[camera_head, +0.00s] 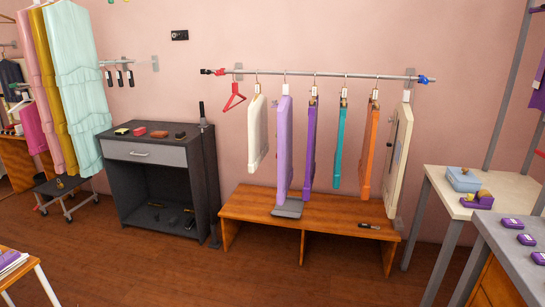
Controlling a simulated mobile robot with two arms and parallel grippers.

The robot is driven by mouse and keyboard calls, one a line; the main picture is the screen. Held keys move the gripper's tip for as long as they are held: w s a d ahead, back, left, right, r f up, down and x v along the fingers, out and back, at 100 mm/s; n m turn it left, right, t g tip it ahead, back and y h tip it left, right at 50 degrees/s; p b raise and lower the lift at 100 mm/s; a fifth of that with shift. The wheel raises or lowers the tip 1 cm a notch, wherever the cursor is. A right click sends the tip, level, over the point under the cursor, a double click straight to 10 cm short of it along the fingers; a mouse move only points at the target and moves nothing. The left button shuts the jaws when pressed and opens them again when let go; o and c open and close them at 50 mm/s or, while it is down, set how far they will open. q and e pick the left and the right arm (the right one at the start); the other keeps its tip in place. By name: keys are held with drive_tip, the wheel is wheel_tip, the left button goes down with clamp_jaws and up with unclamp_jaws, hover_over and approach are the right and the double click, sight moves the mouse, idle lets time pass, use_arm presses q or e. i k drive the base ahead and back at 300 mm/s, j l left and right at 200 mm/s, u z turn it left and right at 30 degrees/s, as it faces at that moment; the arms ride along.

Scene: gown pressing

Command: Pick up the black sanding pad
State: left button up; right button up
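Several small block-shaped items lie in a row on top of the dark cabinet (140,163) left of centre. The rightmost is a small dark item (180,135) that may be the black sanding pad; it is too small to be sure. Beside it to the left are a brown block (159,134), a red block (139,131) and a yellowish block with a dark part (122,131). Neither of my grippers shows in the view.
A wall rail (330,74) carries several hanging garments above a wooden bench (330,222). Dresses (75,80) hang at the left above a wheeled cart (62,190). Tables (505,185) stand at the right. The wooden floor (190,275) before the cabinet is clear.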

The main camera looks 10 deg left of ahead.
sight(182, 135)
drive_tip(key=i+j+u, duration=0.35)
drive_tip(key=i, duration=0.45)
drive_tip(key=i+u, duration=0.35)
drive_tip(key=i, duration=0.45)
drive_tip(key=i+j, duration=0.4)
drive_tip(key=i+l+u, duration=0.1)
drive_tip(key=i, duration=0.6)
drive_tip(key=i+l+u, duration=0.1)
drive_tip(key=i, duration=0.6)
drive_tip(key=l, duration=0.05)
